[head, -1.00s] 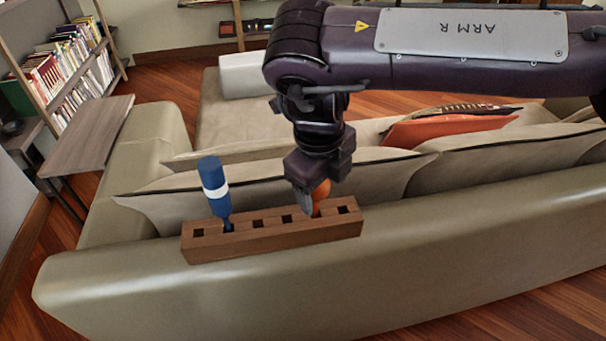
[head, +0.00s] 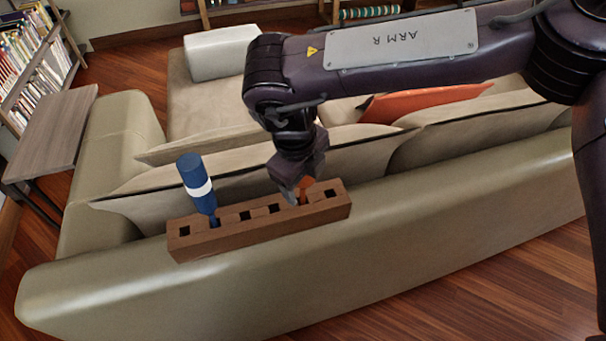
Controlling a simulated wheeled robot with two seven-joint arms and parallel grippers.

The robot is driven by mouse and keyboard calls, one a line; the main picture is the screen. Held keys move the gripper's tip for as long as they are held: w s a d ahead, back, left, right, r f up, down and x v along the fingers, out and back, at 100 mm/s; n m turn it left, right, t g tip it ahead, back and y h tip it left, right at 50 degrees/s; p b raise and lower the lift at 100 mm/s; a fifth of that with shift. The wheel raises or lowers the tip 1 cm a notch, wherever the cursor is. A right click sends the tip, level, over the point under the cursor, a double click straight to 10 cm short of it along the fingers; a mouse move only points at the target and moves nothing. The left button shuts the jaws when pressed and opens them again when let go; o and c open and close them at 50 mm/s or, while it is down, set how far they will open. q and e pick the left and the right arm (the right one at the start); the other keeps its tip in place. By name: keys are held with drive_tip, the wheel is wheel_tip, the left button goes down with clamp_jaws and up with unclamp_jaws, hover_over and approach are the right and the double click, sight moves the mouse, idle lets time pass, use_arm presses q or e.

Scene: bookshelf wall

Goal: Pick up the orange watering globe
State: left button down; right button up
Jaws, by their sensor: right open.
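The orange watering globe (head: 306,184) stands in a hole toward the right end of a brown wooden block (head: 238,236). The block rests on top of the sofa's back. My right gripper (head: 295,196) points down at the globe and is open, with its fingers close around or beside it. The gripper hides much of the globe, and I cannot tell whether the fingers touch it. My left gripper is not in view.
A blue globe with a white band (head: 197,188) stands tilted in the block's left part. The beige sofa (head: 400,235) has cushions behind the block and an orange pillow (head: 420,102). A side table (head: 60,130) and bookshelf stand at the left.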

drive_tip(key=c, duration=1.1)
drive_tip(key=shift+o, duration=0.2)
drive_tip(key=shift+r, duration=0.1)
